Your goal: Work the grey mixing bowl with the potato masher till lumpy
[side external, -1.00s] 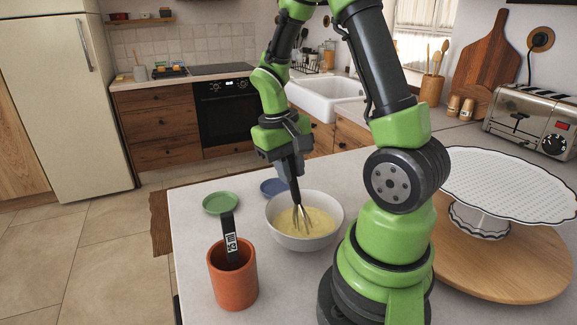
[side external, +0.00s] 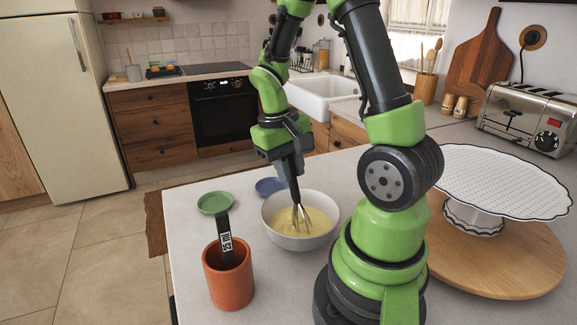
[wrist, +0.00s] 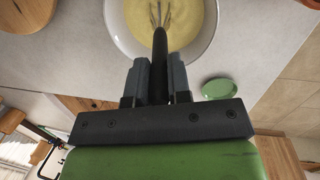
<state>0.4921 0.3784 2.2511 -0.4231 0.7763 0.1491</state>
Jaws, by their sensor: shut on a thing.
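The pale grey mixing bowl (side external: 299,242) stands upright on the counter and holds a smooth-looking yellow mixture (side external: 315,223). My gripper (side external: 291,165) is shut on the dark handle of a whisk-like tool (side external: 298,217). Its metal wires reach down into the mixture. In the wrist view, my gripper (wrist: 158,75) grips the handle, and the wires (wrist: 161,14) sit inside the bowl (wrist: 211,30). Another tool with a black, labelled handle (side external: 226,240) leans in a terracotta cup (side external: 229,284); its head is hidden, so I cannot tell whether it is the potato masher.
A green dish (side external: 215,203) and a blue dish (side external: 271,187) lie left of and behind the bowl. A white cake stand (side external: 500,180) on a round wooden board (side external: 485,268) and a toaster (side external: 524,118) are at the right. The counter's left front edge is near the cup.

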